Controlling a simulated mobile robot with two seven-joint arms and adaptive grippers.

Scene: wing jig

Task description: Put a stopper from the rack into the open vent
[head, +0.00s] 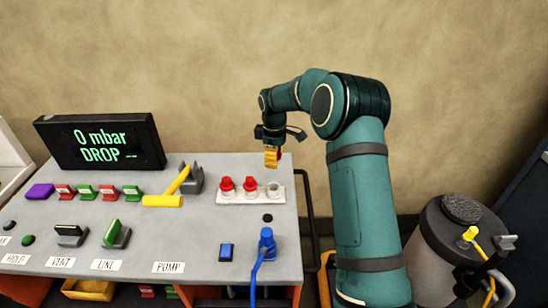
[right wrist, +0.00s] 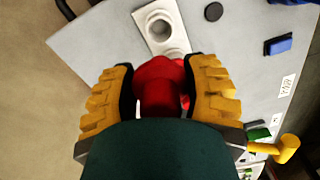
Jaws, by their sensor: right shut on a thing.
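My right gripper (head: 271,157) is shut on a red stopper, held in the air above and behind the right end of the white rack (head: 262,201). In the right wrist view the red stopper (right wrist: 158,82) sits between the two yellow ridged fingers (right wrist: 160,92); its lower part is hidden by my wrist. Two red stoppers, a left one (head: 226,186) and a middle one (head: 250,186), stand upright in the rack. The rack's right seat (head: 273,189) is empty. I cannot make out the open vent. My left gripper is not in view.
The grey console (head: 203,240) carries a display (head: 100,142) reading "0 mbar DROP", several switches, a yellow lever (head: 163,200) and a blue plug (head: 267,243) with a cable. A dark rail (head: 310,240) runs along its right edge. A grey tank (head: 450,245) stands at right.

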